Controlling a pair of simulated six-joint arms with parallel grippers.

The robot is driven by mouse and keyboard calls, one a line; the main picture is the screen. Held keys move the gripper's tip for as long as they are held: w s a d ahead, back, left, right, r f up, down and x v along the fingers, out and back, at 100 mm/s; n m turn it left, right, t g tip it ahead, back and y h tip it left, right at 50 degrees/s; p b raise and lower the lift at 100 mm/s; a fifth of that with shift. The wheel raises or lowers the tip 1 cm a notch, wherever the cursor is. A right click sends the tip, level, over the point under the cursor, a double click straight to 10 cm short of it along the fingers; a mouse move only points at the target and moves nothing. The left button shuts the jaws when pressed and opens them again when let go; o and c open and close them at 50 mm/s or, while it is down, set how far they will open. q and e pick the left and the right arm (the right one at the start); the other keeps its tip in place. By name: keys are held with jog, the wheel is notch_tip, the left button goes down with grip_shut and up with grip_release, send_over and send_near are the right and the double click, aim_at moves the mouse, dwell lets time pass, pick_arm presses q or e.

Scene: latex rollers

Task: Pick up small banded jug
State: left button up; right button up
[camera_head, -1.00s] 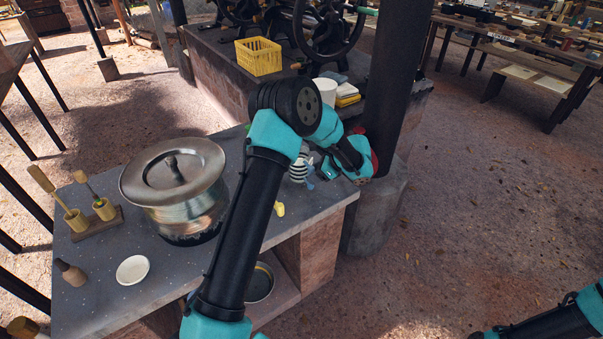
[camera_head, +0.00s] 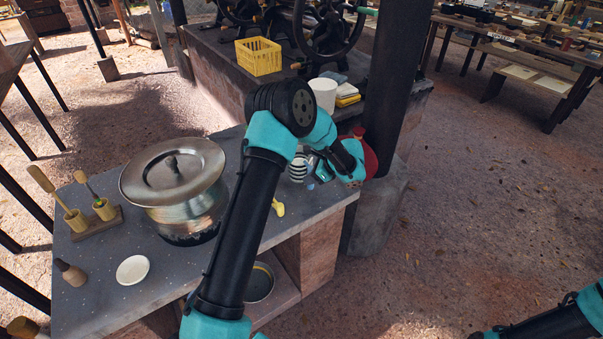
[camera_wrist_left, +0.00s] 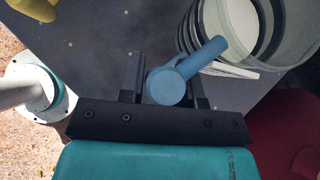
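The small banded jug (camera_head: 298,170), striped black and white, stands on the grey counter (camera_head: 110,235) near its right end. In the left wrist view the jug (camera_wrist_left: 257,25) is at the upper right, with a blue, handle-like piece (camera_wrist_left: 168,86) reaching from it toward my gripper. My left gripper (camera_head: 322,170) is just right of the jug in the head view. In the wrist view its two fingers lie on either side of the blue piece; whether they press on it is unclear. My right gripper is out of view; only its arm shows at the lower right.
A large lidded metal pot (camera_head: 185,205) stands left of the jug. A small yellow item (camera_head: 278,208) lies in front of it. A rounded red thing (camera_head: 371,160) is behind my left wrist, beside a dark post (camera_head: 396,80). A white dish (camera_head: 132,269) lies at the front left.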

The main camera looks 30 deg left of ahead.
pick_arm(q)
grip_shut()
jog(key=shift+r, duration=0.15)
dwell(0.4)
jog(key=shift+r, duration=4.85)
